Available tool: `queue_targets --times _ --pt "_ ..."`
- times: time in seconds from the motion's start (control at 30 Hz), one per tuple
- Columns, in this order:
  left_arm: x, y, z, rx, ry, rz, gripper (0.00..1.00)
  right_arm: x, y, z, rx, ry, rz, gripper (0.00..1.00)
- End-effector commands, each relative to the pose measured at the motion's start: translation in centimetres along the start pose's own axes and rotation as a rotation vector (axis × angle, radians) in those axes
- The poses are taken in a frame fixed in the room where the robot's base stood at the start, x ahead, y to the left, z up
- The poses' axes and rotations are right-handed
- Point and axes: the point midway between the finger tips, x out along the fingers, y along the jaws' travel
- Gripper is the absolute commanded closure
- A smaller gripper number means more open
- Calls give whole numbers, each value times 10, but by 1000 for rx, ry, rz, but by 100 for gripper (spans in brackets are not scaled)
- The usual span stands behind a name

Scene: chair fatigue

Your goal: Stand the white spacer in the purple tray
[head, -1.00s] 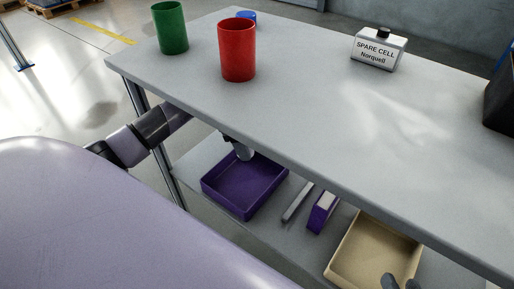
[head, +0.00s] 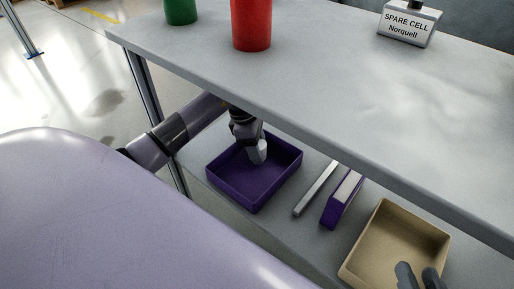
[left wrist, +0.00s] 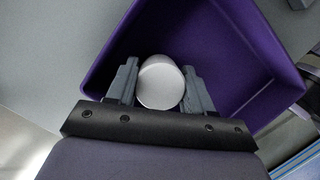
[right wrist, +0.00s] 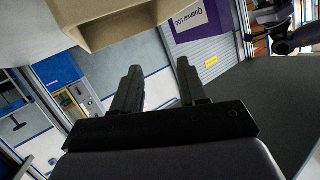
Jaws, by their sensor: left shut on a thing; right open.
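The purple tray (head: 229,188) sits on the lower shelf under the table top. My left gripper (head: 256,146) reaches in under the table top and is over the tray. It is shut on the white spacer (head: 258,154). In the left wrist view the spacer (left wrist: 160,82) is a pale round piece between the two fingers, with the purple tray (left wrist: 262,48) around and behind it. I cannot tell whether the spacer touches the tray floor. My right gripper (head: 418,272) is open and empty by the beige tray; its fingers also show in the right wrist view (right wrist: 160,85).
Right of the purple tray on the shelf lie a grey bar (head: 316,188), a purple-and-white box (head: 343,199) and a beige tray (head: 364,258). The table top (head: 330,85) overhangs the shelf. It holds a red cup (head: 251,24), a green cup (head: 181,11) and a spare cell (head: 408,23).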

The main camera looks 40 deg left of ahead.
Motion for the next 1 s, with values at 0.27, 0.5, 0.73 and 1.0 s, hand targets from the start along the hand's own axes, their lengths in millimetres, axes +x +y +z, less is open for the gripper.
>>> queue_targets --times 0.27,0.5,0.73,1.0 --pt "3 0 -1 0 1 0 23 -1 1 0 -9 5 4 57" --pt "3 0 -1 0 1 0 23 -1 1 0 -8 5 4 57" --pt "-20 1 0 1 2 5 23 -3 -4 -4 19 -17 -12 57" --pt "-64 1 0 1 2 3 23 9 -13 -4 108 -66 -47 57"
